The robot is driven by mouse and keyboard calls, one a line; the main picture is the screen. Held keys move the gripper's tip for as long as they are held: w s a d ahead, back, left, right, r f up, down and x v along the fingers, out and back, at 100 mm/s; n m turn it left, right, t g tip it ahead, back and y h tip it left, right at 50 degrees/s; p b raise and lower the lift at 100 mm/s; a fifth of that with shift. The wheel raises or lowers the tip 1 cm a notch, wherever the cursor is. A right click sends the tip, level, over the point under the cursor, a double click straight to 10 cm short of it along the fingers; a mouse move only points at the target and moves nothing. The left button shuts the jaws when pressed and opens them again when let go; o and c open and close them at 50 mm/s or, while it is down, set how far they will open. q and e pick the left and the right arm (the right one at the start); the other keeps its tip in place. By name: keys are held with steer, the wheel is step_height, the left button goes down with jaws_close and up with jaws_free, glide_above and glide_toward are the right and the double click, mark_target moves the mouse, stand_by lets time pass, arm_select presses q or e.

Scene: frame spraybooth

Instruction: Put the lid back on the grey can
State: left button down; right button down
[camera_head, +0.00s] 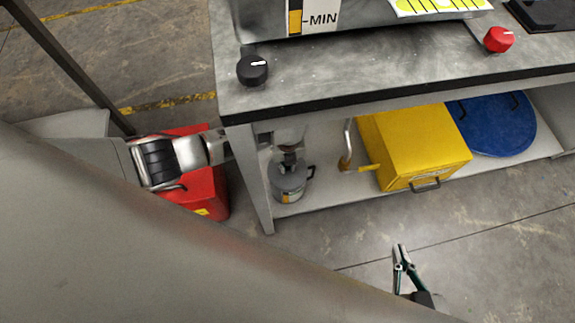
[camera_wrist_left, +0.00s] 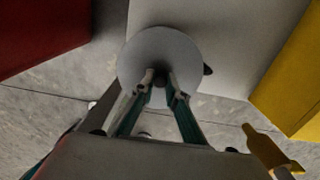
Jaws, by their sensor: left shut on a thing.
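The grey can (camera_head: 289,188) stands on the lower shelf of the workbench, near its left leg, with a dark handle on its right side. My left gripper (camera_head: 289,160) reaches in under the bench top, directly above the can. In the left wrist view its fingers (camera_wrist_left: 161,88) are shut on the knob of the round grey lid (camera_wrist_left: 135,62). The lid covers most of the can in that view, with a dark handle poking out at the right. I cannot tell whether the lid touches the rim. My right gripper (camera_head: 400,258) is over the floor, apart from everything; its opening is unclear.
A yellow box (camera_head: 415,140) and a blue round lid-like thing (camera_head: 495,122) share the lower shelf (camera_head: 335,190). A red container (camera_head: 208,190) stands left of the bench leg (camera_head: 250,180). The bench top (camera_head: 350,70) hangs over the left gripper. Floor in front is clear.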

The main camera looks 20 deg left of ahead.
steer(key=shift+r, duration=0.1)
stand_by(0.3)
arm_select(q)
steer(key=c, duration=1.9)
jaws_free()
steer(key=shift+o, duration=0.3)
steer(key=o, duration=0.4)
arm_select(e)
steer(key=shift+w+r, duration=0.15)
arm_select(q)
steer(key=shift+w+r+p, duration=0.1)
steer(key=shift+r+p, duration=0.6)
steer(key=shift+r, duration=0.4)
steer(key=shift+r+p, duration=1.55)
steer(key=shift+r, duration=0.9)
arm_select(e)
steer(key=w+r+t, duration=0.2)
steer(key=w+r, duration=0.1)
steer(key=r, duration=0.5)
steer(key=shift+w+r, duration=0.35)
steer(key=shift+r, duration=0.05)
